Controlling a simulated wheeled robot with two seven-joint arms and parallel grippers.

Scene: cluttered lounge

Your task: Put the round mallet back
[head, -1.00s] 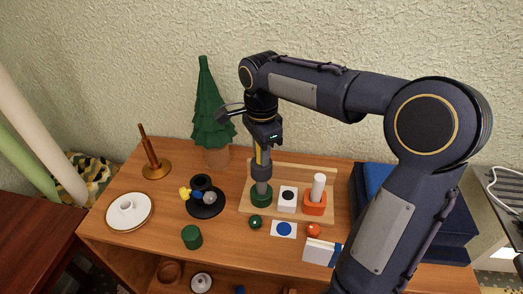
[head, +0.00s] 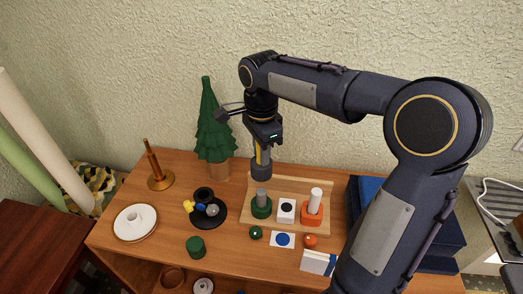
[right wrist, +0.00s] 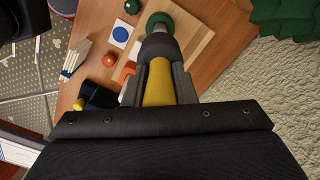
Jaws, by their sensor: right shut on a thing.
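My right gripper (head: 262,148) is shut on the yellow handle (right wrist: 158,88) of a mallet, which hangs head down. Its grey cylindrical mallet head (head: 261,172) is upright above the wooden rack (head: 320,184). The head is just above a green round block with a grey peg (head: 262,208) in the rack's left place; in the right wrist view the head partly covers that green block (right wrist: 160,17). A white block with a black dot (head: 286,211) and an orange block with a white peg (head: 312,215) stand to its right. My left gripper is not in view.
A green tree ornament (head: 213,130) stands behind left of the rack. A black dish with small items (head: 216,214), a white plate (head: 135,222) and a brass stand (head: 160,180) are to the left. Green and orange balls and a blue-dot card (head: 282,240) lie in front. Blue boxes (head: 440,235) stand right.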

